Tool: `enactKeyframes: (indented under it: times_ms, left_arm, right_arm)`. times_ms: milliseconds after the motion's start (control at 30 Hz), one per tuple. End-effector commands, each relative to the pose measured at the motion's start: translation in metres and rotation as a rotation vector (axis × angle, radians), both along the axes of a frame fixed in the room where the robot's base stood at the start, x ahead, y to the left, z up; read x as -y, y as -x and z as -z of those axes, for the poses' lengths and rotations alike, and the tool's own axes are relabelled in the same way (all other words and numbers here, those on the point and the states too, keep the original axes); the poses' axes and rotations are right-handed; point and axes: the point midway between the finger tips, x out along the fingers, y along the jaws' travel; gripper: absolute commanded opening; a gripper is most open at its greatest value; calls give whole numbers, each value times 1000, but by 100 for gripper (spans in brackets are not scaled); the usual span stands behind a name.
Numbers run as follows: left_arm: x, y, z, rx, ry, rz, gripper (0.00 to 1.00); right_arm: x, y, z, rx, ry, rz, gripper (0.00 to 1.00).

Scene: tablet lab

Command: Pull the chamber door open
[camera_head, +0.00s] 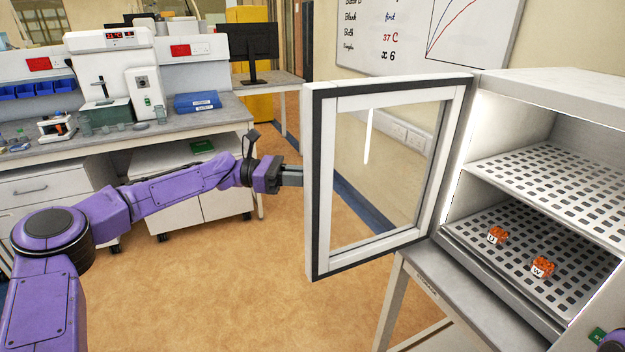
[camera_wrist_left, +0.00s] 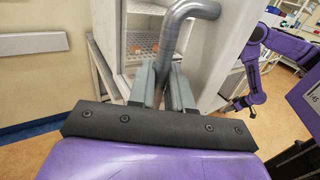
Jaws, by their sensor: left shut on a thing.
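The chamber door (camera_head: 318,180), a white frame with a dark seal and a glass pane, stands wide open, swung out to the left of the chamber (camera_head: 545,85). My left gripper (camera_head: 291,176) reaches the door's outer side; its fingertips are partly hidden behind the door edge. In the left wrist view its fingers (camera_wrist_left: 163,88) are closed around the grey bent tube handle (camera_wrist_left: 186,14). My right gripper (camera_wrist_left: 238,104) shows small in the left wrist view, beside the chamber; its jaws are too small to read.
Two orange labelled items (camera_head: 542,268) sit on the chamber's lower perforated shelf (camera_head: 480,215); the upper shelf (camera_head: 560,180) looks bare. The chamber rests on a grey stand (camera_head: 440,265). A lab bench (camera_head: 190,122) with instruments stands at the back left. Floor left of the door is clear.

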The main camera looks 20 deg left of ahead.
Motion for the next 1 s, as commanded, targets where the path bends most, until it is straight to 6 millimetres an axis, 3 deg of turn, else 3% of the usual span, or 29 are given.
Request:
enactKeyframes:
  times_ms: [267, 767, 800, 833, 1000]
  left_arm:
    - [-13, -12, -1, 0, 1, 52, 0]
    - [-17, -13, -1, 1, -1, 62, 0]
    - [-17, -13, 0, 1, -1, 61, 32]
    - [-17, -13, 0, 1, -1, 61, 36]
    - [-20, -12, 0, 1, 0, 56, 36]
  right_arm:
    - [0, 0, -8, 0, 0, 0, 0]
    - [0, 0, -8, 0, 0, 0, 0]
    - [0, 0, -8, 0, 0, 0, 0]
    - [0, 0, -8, 0, 0, 0, 0]
    - [0, 0, -8, 0, 0, 0, 0]
